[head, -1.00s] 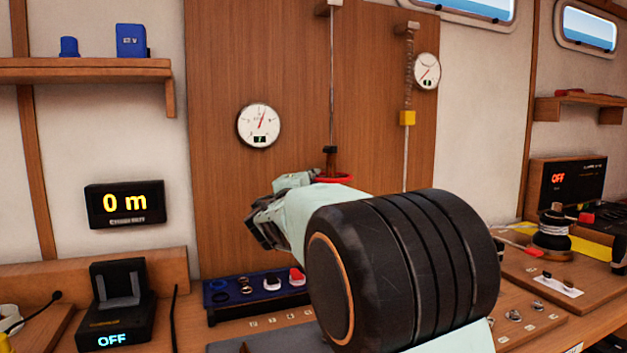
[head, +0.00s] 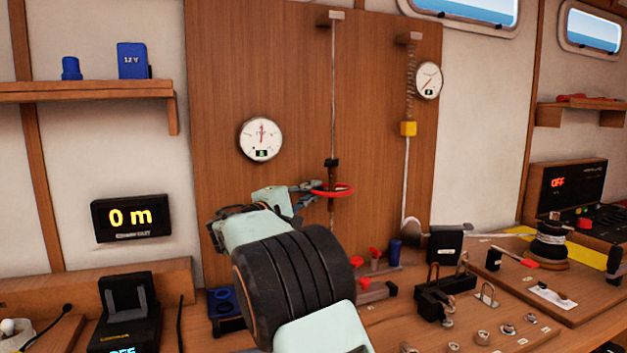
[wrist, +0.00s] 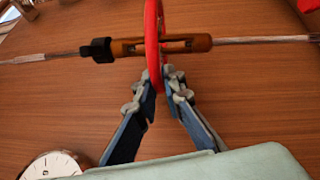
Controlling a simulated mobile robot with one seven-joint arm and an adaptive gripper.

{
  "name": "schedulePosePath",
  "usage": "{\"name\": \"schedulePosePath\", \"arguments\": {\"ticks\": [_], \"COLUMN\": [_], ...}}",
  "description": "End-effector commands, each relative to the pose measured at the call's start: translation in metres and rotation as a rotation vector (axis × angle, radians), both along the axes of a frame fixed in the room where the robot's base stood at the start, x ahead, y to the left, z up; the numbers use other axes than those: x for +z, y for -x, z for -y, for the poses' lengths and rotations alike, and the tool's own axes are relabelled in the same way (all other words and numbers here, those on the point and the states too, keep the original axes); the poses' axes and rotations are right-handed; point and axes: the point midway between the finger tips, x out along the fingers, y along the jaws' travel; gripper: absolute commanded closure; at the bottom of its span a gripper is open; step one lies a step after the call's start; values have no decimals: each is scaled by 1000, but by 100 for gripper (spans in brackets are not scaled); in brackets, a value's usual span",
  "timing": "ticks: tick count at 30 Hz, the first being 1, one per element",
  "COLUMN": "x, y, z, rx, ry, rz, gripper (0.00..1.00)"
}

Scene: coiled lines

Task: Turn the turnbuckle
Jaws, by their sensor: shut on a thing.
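The turnbuckle (head: 332,174) is a bronze-brown body with a black collar, set in a thin vertical wire on the wooden panel. It also shows in the wrist view (wrist: 188,44), lying sideways across the picture. A red ring handle (head: 346,190) surrounds its body; it passes edge-on between my fingertips in the wrist view (wrist: 154,40). My gripper (head: 316,190) reaches in from the left and is shut on the red ring's near rim. In the wrist view my gripper (wrist: 160,82) has a fingertip on each side of the ring.
A round dial gauge (head: 261,139) hangs left of the wire, its needle nearly upright. A second wire with a spring and yellow block (head: 408,129) runs to the right, beside another gauge (head: 428,80). The bench below holds shackles, red-handled tools and a winch (head: 548,240).

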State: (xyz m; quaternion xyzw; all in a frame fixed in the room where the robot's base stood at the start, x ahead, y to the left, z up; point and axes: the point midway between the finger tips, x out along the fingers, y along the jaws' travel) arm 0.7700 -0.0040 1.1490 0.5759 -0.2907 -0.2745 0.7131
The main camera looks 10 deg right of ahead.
Motion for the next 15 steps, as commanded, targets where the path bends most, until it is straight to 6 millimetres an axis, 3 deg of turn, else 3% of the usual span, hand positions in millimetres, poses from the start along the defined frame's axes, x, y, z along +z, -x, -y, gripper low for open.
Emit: {"name": "schedulePosePath", "arguments": {"ticks": [1,15], "x": [8,9], "y": [-3,-12], "z": [-2,1], "rx": [-23,-215], "ry": [5,6], "rz": [1,4], "gripper": [100,100]}}
